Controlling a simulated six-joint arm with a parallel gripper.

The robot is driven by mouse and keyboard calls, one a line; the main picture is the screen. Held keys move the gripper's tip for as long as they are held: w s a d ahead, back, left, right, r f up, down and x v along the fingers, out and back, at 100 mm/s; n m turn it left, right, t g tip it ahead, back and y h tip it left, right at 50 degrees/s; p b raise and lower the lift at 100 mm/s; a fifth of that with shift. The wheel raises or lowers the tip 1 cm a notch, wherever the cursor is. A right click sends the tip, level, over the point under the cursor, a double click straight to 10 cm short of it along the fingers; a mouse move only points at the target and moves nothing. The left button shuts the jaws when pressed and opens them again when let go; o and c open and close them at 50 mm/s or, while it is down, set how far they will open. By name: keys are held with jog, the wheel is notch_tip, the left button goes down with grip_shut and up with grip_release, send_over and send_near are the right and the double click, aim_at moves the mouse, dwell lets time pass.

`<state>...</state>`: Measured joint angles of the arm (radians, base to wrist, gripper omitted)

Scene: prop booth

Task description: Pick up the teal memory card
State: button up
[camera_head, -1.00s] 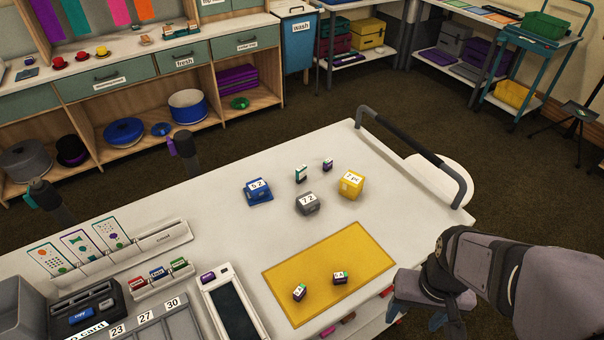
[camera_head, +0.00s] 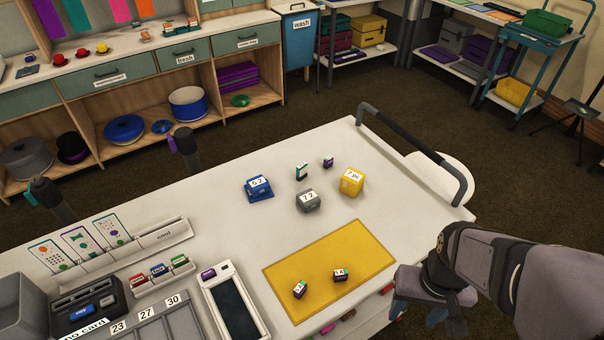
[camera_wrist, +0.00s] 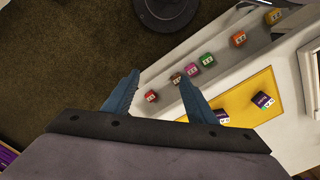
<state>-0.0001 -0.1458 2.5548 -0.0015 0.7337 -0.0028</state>
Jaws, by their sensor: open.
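A small upright block (camera_head: 301,171) with a white face and a teal-looking edge stands at the far part of the white table in the head view. It may be the teal memory card, but it is too small to be sure. My gripper (camera_head: 420,314) is off the table's near right edge, well away from that block. In the wrist view, my gripper (camera_wrist: 158,78) has its two blue fingers spread apart with nothing held between them. The upright block does not show in the wrist view.
Near the upright block are a purple block (camera_head: 328,162), a blue box (camera_head: 259,195), a grey box (camera_head: 308,205) and a yellow box (camera_head: 352,180). Two small dark blocks stand on the yellow mat (camera_head: 365,255). A dark handle (camera_head: 420,150) rises at the table's far right end.

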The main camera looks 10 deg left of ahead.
notch_tip(320, 180, up, 4)
jog(key=w+a+m+t+y+b, duration=0.2)
jog(key=w+a+m+y+b, duration=0.15)
jog(key=w+a+m, duration=0.7)
jog(key=w+a+m+t+y+b, duration=0.35)
jog(key=w+a+m, duration=0.3)
jog(key=w, duration=0.75)
jog(key=w+a+m+t+y+b, duration=0.2)
jog(key=w+a+m+y+b, duration=0.15)
jog(key=w+a+m, duration=0.65)
jog(key=n+p, duration=0.1)
jog(key=n, duration=0.2)
send_near(304, 167)
jog(key=shift+w+a+f+g+y, duration=0.25)
jog(key=shift+w+a+f+y, duration=0.2)
jog(key=shift+w+a+f, duration=0.45)
jog(key=shift+w+f, duration=0.1)
jog(key=shift+f, duration=0.2)
jog(key=shift+p+x, duration=0.4)
jog(key=shift+x, duration=0.75)
jog(key=shift+w+a+r+p, duration=0.1)
jog(key=shift+w+a+p, duration=0.1)
jog(key=shift+a+p, duration=0.25)
jog(key=shift+p+x, duration=0.6)
jog(key=shift+x, duration=1.55)
jog(key=shift+a+r, duration=0.1)
jog(key=shift+r, duration=0.05)
